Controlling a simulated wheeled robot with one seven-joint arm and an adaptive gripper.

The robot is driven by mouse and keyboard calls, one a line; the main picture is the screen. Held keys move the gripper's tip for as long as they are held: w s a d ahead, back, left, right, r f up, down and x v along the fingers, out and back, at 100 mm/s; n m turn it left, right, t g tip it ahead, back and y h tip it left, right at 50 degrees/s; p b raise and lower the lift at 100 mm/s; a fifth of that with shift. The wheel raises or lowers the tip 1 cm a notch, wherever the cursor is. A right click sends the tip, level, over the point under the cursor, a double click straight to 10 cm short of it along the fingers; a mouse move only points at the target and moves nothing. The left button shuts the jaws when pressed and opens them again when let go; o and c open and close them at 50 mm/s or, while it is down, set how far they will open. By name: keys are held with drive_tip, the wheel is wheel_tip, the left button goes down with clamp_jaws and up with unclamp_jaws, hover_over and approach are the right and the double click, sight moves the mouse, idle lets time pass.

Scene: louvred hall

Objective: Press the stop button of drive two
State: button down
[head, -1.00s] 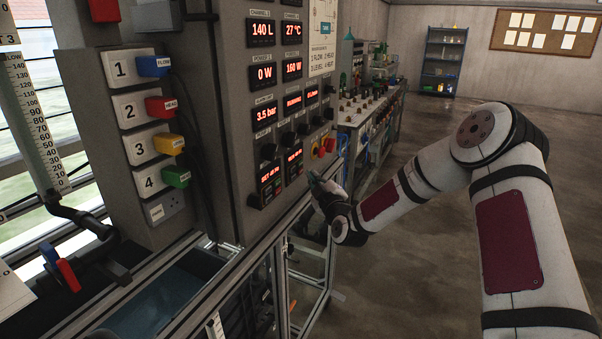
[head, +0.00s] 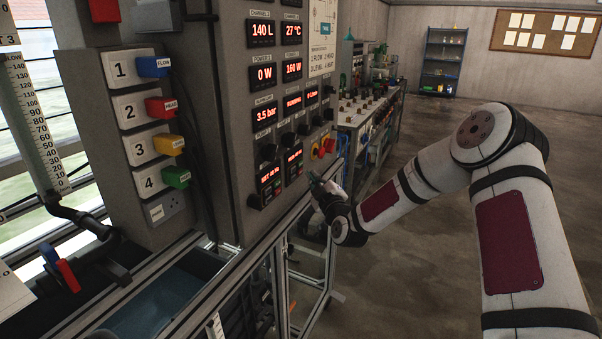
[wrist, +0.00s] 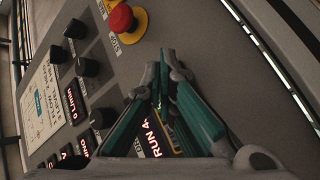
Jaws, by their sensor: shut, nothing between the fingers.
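Two small drive units sit low on the grey control panel. The left drive (head: 265,184) and the right drive (head: 293,163) both have lit red displays. In the wrist view the right drive's display (wrist: 151,138) reads "RUN 4", with the rest cut off behind my fingers. I cannot read which unit is labelled two, and the small stop button is not visible. My gripper (head: 312,177) is shut and empty, close in front of the panel's lower right part. In the wrist view its green fingertips (wrist: 165,62) meet over the panel face; contact cannot be told.
A red mushroom button (wrist: 121,18) on a yellow collar stands near my fingertips; it also shows in the head view (head: 330,145). Black knobs (wrist: 77,29) stick out beside it. A metal frame rail (head: 262,245) runs below the panel. The floor at right is clear.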

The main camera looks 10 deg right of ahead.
drive_tip(key=shift+w+a, duration=0.25)
drive_tip(key=shift+a, duration=0.05)
drive_tip(key=shift+w+a+b, duration=0.25)
drive_tip(key=shift+a+b, duration=0.1)
idle(0.8)
drive_tip(key=shift+s+d, duration=0.1)
idle(0.4)
drive_tip(key=shift+s+d, duration=0.4)
drive_tip(key=shift+d, duration=0.15)
drive_tip(key=shift+p, duration=0.3)
drive_tip(key=s+d, duration=0.1)
drive_tip(key=d, duration=0.1)
drive_tip(key=s+d+p, duration=0.1)
drive_tip(key=s+d, duration=0.1)
idle(0.6)
